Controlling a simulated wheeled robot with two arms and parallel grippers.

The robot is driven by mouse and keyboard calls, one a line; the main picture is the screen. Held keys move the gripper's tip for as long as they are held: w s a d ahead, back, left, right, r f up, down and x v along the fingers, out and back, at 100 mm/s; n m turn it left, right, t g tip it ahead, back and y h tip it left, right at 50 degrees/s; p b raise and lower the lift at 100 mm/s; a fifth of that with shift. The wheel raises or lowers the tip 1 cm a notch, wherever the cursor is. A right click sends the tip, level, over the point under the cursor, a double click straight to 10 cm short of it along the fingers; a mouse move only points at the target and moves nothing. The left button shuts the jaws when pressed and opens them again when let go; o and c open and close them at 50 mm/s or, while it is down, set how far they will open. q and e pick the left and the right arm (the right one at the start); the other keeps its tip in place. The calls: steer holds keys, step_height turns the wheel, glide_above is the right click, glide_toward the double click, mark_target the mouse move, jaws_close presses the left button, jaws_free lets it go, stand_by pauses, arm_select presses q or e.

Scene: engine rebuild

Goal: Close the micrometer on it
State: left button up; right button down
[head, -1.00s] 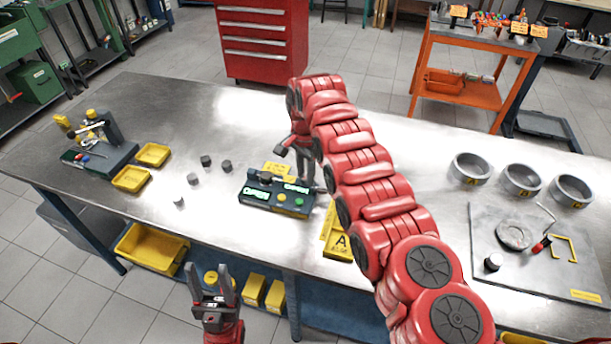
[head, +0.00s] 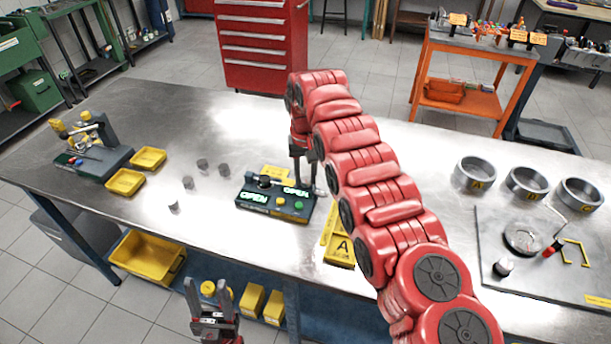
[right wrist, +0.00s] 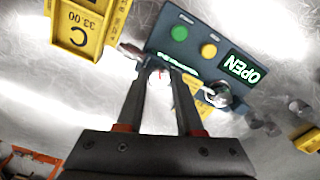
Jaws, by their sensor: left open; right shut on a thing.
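The micrometer appears to be the dark console (head: 274,206) mid-table, with two lit displays reading OPEN and yellow and green buttons; it also shows in the right wrist view (right wrist: 205,42). A dark round piece (head: 264,181) sits at its back left. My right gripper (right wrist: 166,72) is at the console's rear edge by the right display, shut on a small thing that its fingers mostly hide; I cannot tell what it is. In the head view, my right arm partly covers the gripper. My left gripper (head: 209,290) is open and empty, in front of the table's front edge.
Yellow trays (head: 126,182) and a small fixture (head: 92,160) are further left. Metal rings (head: 475,174) and a grey plate (head: 520,280) are at right.

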steer(key=n, duration=0.5)
steer(key=shift+n, duration=0.3)
steer(key=n+p, duration=0.1)
steer(key=n, duration=0.5)
stand_by(0.4)
steer(key=c, duration=0.5)
jaws_free()
steer(key=shift+c, duration=0.2)
